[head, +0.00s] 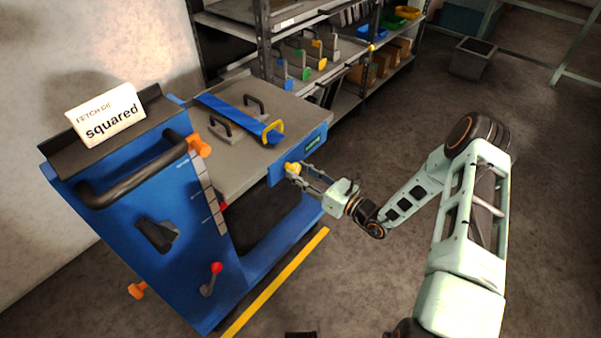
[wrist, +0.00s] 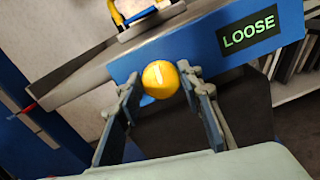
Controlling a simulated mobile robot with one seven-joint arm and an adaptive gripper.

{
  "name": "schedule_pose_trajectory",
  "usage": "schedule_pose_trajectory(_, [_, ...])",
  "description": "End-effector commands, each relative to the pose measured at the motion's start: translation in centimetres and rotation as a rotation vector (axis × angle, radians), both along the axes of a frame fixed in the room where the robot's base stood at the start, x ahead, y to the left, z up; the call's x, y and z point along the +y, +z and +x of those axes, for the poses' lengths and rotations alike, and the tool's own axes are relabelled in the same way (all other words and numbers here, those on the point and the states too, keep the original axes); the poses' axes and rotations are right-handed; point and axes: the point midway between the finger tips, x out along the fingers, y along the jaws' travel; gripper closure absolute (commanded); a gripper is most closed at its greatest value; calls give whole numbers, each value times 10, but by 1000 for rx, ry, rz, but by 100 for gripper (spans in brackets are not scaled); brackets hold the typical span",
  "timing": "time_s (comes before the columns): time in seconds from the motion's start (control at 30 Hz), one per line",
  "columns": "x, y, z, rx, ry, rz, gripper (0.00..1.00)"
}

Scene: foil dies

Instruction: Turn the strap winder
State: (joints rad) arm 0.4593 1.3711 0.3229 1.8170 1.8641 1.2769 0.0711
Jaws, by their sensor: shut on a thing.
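The strap winder's round yellow knob (head: 292,168) sits on the blue front edge of the cart's grey bed. In the wrist view the yellow knob (wrist: 159,78) carries a pale bar mark, tilted slightly from vertical. My gripper (head: 298,173) reaches it from the right, and its fingers (wrist: 160,88) are shut on the knob, one on each side. A sign beside the knob reads LOOSE (wrist: 249,34). A blue strap (head: 228,112) lies across a grey die with black handles (head: 255,103) on the bed. A yellow buckle (head: 273,130) is at the strap's near end.
The blue cart's upright panel (head: 130,235) with a black push bar (head: 130,180) and red-knobbed lever (head: 212,278) stands at left. A card (head: 108,115) reads "squared". Shelves (head: 320,75) with dies and bins stand behind. Floor at right is open.

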Motion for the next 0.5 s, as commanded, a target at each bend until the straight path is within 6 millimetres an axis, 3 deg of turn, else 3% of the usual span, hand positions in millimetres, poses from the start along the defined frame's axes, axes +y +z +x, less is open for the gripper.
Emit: schedule_pose_trajectory(0.5, [-2,-1,2,383,-2,299,90])
